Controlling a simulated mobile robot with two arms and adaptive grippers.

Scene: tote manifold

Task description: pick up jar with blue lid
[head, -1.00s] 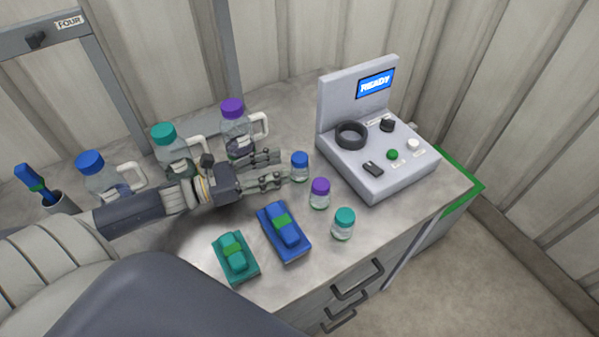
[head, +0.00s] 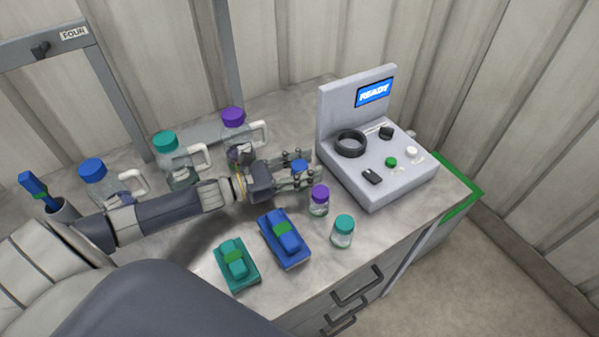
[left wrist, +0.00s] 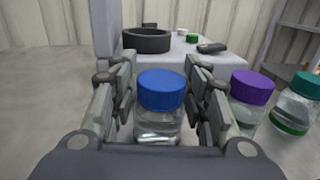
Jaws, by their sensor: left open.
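The small clear jar with a blue lid (head: 299,166) stands upright on the counter, partly hidden by my gripper in the head view. My left gripper (head: 297,170) is open, with its fingers on either side of this jar. In the left wrist view, the blue-lidded jar (left wrist: 160,105) stands between the two open fingers (left wrist: 160,100), with small gaps visible beside the lid. My right gripper is not in view.
A purple-lidded jar (head: 319,199) and a teal-lidded jar (head: 343,231) stand close by at the right. A grey console (head: 372,165) reading READY is just beyond. Larger handled bottles (head: 175,160) stand behind my left arm. Blue (head: 284,238) and teal (head: 237,264) blocks lie in front.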

